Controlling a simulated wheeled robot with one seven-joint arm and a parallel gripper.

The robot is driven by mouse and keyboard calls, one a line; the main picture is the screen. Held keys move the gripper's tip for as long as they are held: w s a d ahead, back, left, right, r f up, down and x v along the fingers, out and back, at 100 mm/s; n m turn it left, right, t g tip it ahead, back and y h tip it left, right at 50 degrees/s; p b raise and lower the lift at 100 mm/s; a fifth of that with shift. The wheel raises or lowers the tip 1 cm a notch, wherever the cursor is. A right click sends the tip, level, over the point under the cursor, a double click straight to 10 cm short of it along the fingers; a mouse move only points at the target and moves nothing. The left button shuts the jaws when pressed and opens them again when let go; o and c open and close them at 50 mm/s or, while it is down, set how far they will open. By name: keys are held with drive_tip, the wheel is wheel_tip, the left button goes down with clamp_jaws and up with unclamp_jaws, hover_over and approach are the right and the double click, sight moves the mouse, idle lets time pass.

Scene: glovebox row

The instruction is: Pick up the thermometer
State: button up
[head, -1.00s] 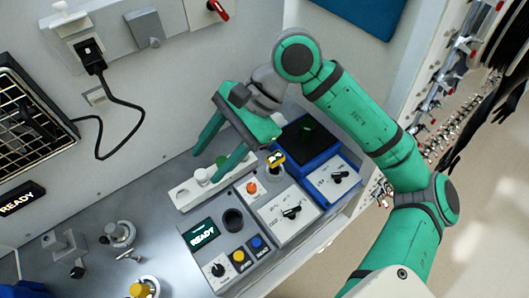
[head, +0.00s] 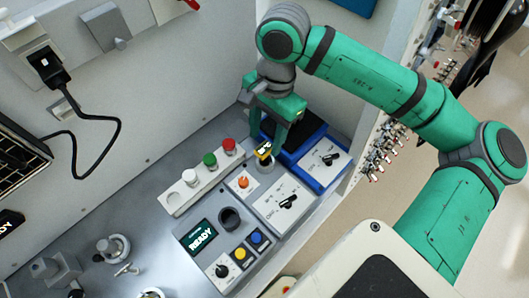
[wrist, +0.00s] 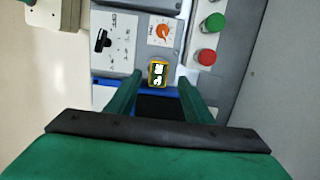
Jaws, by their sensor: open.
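The thermometer is a small yellow-framed block with a dark face and white digits (head: 264,150). In the head view it sits on a pale round holder at the console, in front of the blue unit. My gripper (head: 270,138) is just behind it with its fingers pointing down. In the wrist view the thermometer (wrist: 158,74) shows between the tips of the two green fingers (wrist: 159,80), a little ahead of them. The fingers are open and nothing is between them in a grip. Whether a finger touches the thermometer cannot be told.
The console has a knob panel (head: 270,211), an orange knob (head: 243,182) and a READY screen (head: 199,236). A strip with white, green and red buttons (head: 176,203) lies left of it. The blue-framed unit (head: 325,168) is close to my fingers. A black cable hangs on the wall.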

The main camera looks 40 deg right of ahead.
sight(265, 147)
drive_tip(key=shift+s+a+f, duration=0.1)
drive_tip(key=shift+a+f, duration=0.1)
drive_tip(key=shift+f, duration=1.15)
drive_tip(key=shift+s+a+f, duration=0.1)
drive_tip(key=shift+a+f, duration=0.1)
drive_tip(key=shift+f, duration=1.1)
clamp_jaws()
